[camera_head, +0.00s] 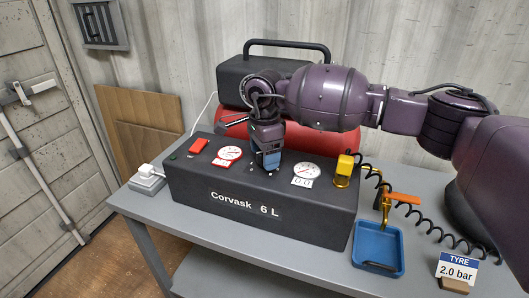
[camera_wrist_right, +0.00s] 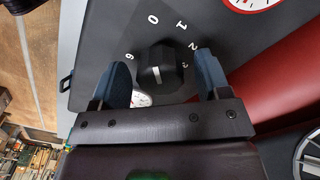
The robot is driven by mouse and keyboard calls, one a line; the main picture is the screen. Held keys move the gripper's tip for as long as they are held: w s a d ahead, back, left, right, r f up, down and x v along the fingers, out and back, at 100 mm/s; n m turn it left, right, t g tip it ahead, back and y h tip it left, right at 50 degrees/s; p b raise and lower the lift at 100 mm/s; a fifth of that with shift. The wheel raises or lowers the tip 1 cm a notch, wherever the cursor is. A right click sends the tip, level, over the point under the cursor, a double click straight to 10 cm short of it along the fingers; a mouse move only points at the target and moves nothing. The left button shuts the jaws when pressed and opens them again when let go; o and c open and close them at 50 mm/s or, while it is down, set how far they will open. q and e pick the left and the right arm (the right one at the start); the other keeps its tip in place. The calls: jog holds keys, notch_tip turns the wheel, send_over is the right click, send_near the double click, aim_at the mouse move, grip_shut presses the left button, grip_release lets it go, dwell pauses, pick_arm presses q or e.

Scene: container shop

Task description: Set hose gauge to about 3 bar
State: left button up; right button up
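The grey Corvask compressor box (camera_head: 270,213) carries two round gauges on its sloped face. The right gauge (camera_head: 306,170) has a white dial and a readout of 0.0. The left gauge (camera_head: 230,153) has a red rim and a red readout too small to read. My right gripper (camera_head: 268,163) is down at the panel between the gauges and hides the knob in the head view. In the right wrist view the black knob (camera_wrist_right: 160,74) with a white mark sits between the two blue fingers (camera_wrist_right: 162,62), with small gaps on both sides. My left gripper is not in view.
A yellow hose fitting (camera_head: 344,168) stands at the panel's right end, with a black coiled hose running right. A blue tray (camera_head: 378,248) and a tyre card reading 2.0 bar (camera_head: 458,268) are at the right. A red switch (camera_head: 198,146) is at the left.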

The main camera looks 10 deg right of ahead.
jog(key=c, duration=0.9)
jog(key=shift+r, duration=0.1)
